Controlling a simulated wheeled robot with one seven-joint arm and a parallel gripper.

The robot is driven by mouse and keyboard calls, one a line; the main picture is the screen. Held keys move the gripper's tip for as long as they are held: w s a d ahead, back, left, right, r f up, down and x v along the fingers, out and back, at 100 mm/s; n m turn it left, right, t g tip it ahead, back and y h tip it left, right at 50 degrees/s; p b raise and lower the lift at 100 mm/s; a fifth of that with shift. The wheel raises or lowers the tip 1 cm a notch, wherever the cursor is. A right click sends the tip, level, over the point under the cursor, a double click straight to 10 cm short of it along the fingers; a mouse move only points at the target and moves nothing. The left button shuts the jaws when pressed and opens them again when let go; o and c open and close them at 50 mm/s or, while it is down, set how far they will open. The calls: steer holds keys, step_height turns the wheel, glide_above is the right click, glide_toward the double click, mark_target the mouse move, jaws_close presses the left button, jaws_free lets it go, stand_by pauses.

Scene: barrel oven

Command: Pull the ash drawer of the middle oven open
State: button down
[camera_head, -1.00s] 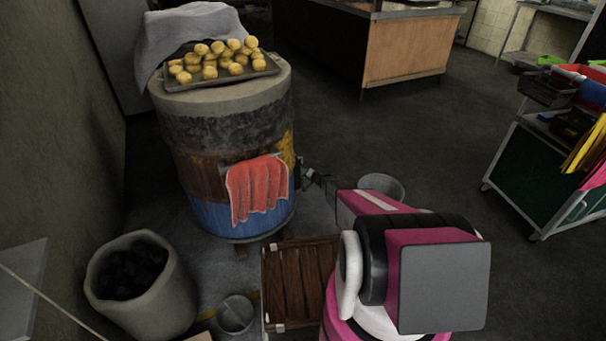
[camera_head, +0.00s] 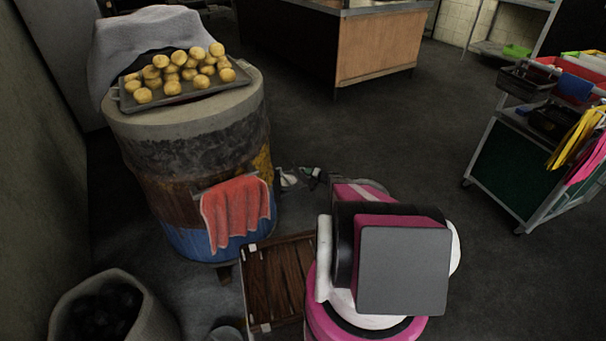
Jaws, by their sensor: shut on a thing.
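The barrel oven (camera_head: 180,215) stands at left, with rust, black and blue bands and a red cloth (camera_head: 238,212) hanging on its front. My gripper (camera_head: 308,177) is small in view beside the oven's right side, apart from its wall. Its jaws are shut on what appears to be the handle of the ash drawer. A small pale piece, apparently the ash drawer (camera_head: 287,179), shows between the oven's side and my gripper. The handle is too small to make out, and my arm hides much of the floor in front.
A tray (camera_head: 128,104) of round buns and a grey cloth (camera_head: 150,38) lie on the oven top. A slatted wooden piece (camera_head: 278,280) and a coal sack (camera_head: 150,315) stand near the oven's foot. A cart (camera_head: 510,170) stands at right.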

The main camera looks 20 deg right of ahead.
steer(key=shift+d+f, duration=0.1)
steer(key=shift+d, duration=0.2)
steer(key=c, duration=1.2)
jaws_free()
steer(key=shift+o, duration=0.2)
steer(key=shift+r, duration=0.4)
steer(key=shift+o, duration=0.6)
steer(key=r, duration=0.2)
steer(key=a+r, duration=0.1)
steer(key=r, duration=0.1)
steer(key=shift+s, duration=0.2)
steer(key=s+a+r, duration=0.1)
steer(key=a+r, duration=0.1)
steer(key=a, duration=0.1)
steer(key=s+a+r, duration=0.1)
steer(key=a+r, duration=0.1)
steer(key=a, duration=0.1)
steer(key=s+a+r, duration=0.1)
steer(key=a+r, duration=0.1)
steer(key=a, duration=0.2)
steer(key=shift+s+r, duration=0.15)
steer(key=shift+s, duration=0.05)
steer(key=shift+c, duration=0.6)
